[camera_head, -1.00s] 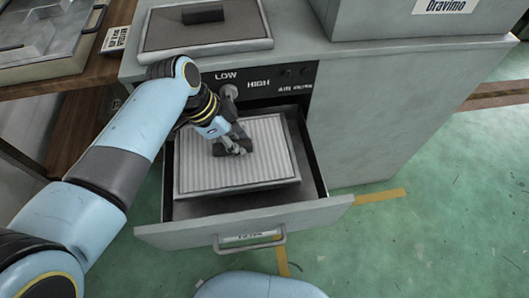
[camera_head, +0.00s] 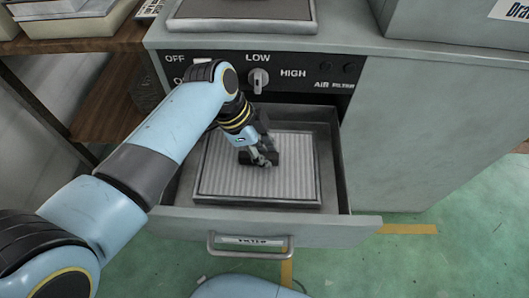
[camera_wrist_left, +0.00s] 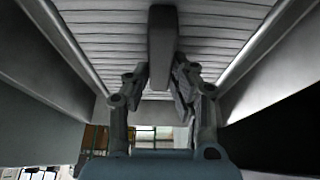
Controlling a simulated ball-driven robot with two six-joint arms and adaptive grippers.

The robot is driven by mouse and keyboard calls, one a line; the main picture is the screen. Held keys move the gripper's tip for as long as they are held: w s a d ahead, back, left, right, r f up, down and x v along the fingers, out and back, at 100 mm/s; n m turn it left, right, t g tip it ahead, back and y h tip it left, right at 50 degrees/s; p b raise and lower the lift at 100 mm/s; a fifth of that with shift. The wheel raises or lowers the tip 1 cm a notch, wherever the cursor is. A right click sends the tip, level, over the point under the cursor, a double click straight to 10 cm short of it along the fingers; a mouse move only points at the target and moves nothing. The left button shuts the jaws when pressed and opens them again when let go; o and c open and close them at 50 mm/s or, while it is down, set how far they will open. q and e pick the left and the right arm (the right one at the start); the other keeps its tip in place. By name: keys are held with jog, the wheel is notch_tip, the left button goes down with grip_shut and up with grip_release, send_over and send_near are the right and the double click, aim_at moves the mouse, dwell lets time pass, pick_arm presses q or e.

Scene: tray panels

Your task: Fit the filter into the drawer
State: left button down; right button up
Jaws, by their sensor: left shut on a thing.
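The filter (camera_head: 225,182) is a flat panel with a pale ribbed face, a grey frame and a dark handle block in its middle. It lies level within the walls of the open drawer (camera_head: 345,228); I cannot tell whether it touches the drawer's floor. My left gripper (camera_head: 262,160) is shut on the filter's handle from above. In the left wrist view, the fingers (camera_wrist_left: 157,88) stand on both sides of the handle bar (camera_wrist_left: 162,45), with the ribbed face behind. My right gripper is not in view.
The grey cabinet (camera_head: 430,130) has a dark panel with a knob (camera_head: 258,80) above the drawer. Another framed panel (camera_head: 240,14) lies on the cabinet top. A wooden shelf (camera_head: 100,110) stands at the left. Green floor is open at the front right.

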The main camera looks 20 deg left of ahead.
pick_arm(q)
jog(key=c, duration=1.1)
grip_release()
jog(key=shift+c, duration=0.2)
jog(key=shift+r, duration=0.2)
jog(key=p+v, duration=0.3)
jog(key=v, duration=0.8)
jog(key=shift+a+r, duration=0.25)
jog(key=shift+r, duration=0.05)
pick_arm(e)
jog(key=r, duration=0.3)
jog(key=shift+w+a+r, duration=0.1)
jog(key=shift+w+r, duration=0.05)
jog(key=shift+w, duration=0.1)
pick_arm(q)
jog(key=shift+s+d, duration=0.1)
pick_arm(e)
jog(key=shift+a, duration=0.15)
